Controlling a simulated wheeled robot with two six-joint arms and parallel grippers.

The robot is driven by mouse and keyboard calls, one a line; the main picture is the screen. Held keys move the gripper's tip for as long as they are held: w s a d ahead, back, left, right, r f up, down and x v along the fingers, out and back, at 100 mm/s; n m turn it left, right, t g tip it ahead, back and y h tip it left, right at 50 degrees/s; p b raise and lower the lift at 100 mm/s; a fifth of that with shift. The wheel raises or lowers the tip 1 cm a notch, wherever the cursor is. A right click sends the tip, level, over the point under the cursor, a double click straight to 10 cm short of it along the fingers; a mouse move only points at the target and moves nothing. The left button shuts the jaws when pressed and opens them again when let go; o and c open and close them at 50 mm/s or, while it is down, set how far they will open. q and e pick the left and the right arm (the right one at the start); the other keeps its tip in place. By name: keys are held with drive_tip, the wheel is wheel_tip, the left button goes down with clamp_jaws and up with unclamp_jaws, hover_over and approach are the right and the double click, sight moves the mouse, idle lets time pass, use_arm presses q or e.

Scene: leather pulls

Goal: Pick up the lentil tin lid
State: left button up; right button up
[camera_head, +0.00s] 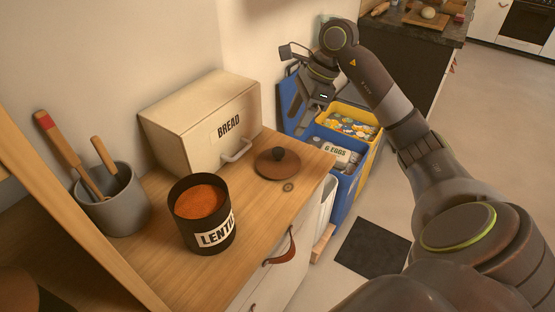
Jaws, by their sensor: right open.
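The lentil tin lid (278,165), a brown disc with a dark round knob, lies flat on the wooden counter in front of the bread box. The open black lentil tin (206,232) stands to its left, filled with orange lentils. My right gripper (306,122) is open and empty, beyond and above the lid, slightly to its right, pointing down in front of the blue bins. Its fingertips are small and dark in this view. It is apart from the lid. My left gripper is not in view.
A cream bread box (196,132) stands behind the lid against the wall. A grey crock (122,210) with wooden utensils is at left. Blue bin (348,185) and yellow bin (376,140) stand beyond the counter's right edge. The wooden counter (255,215) is clear around the lid's front.

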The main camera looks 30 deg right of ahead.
sight(279, 150)
drive_tip(key=x, duration=0.5)
drive_tip(key=shift+a+f+p, duration=0.2)
drive_tip(key=shift+f+p, duration=0.1)
drive_tip(key=shift+p, duration=0.1)
drive_tip(key=shift+f, duration=0.15)
drive_tip(key=shift+w+a+f, duration=0.15)
drive_tip(key=shift+a+f, duration=0.05)
drive_tip(key=shift+f, duration=0.05)
drive_tip(key=p+x, duration=0.1)
drive_tip(key=x, duration=0.2)
drive_tip(key=shift+a+f+p, duration=0.15)
drive_tip(key=shift+a+p, duration=0.05)
drive_tip(key=shift+p, duration=0.2)
drive_tip(key=shift+w+a+f, duration=0.15)
drive_tip(key=shift+f, duration=0.45)
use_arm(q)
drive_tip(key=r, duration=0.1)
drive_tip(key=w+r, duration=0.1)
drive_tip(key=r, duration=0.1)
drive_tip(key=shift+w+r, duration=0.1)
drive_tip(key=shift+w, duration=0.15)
use_arm(e)
drive_tip(key=c, duration=1.1)
